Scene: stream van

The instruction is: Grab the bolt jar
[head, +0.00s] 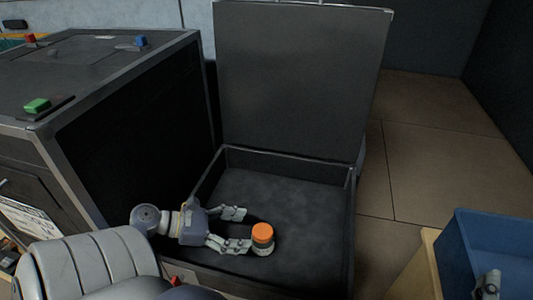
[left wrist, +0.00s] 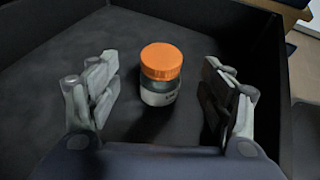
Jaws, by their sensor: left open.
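The bolt jar (head: 263,246) is a small clear jar with an orange lid and a pale label. It stands upright on the dark floor of an open black box (head: 354,215). In the left wrist view the jar (left wrist: 160,76) is between my two spread fingers, a little beyond the palm, with a gap on each side. My left gripper (head: 243,229) is open and empty, low inside the box beside the jar. In the head view the near finger ends close to the jar; whether it touches is hard to tell. A part of my right gripper may show at the lower right edge.
The box's lid (head: 300,75) stands raised at the back. A dark cabinet (head: 100,90) with green, red and blue blocks on top stands at the left. A blue bin (head: 455,245) is at the lower right. The box floor around the jar is clear.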

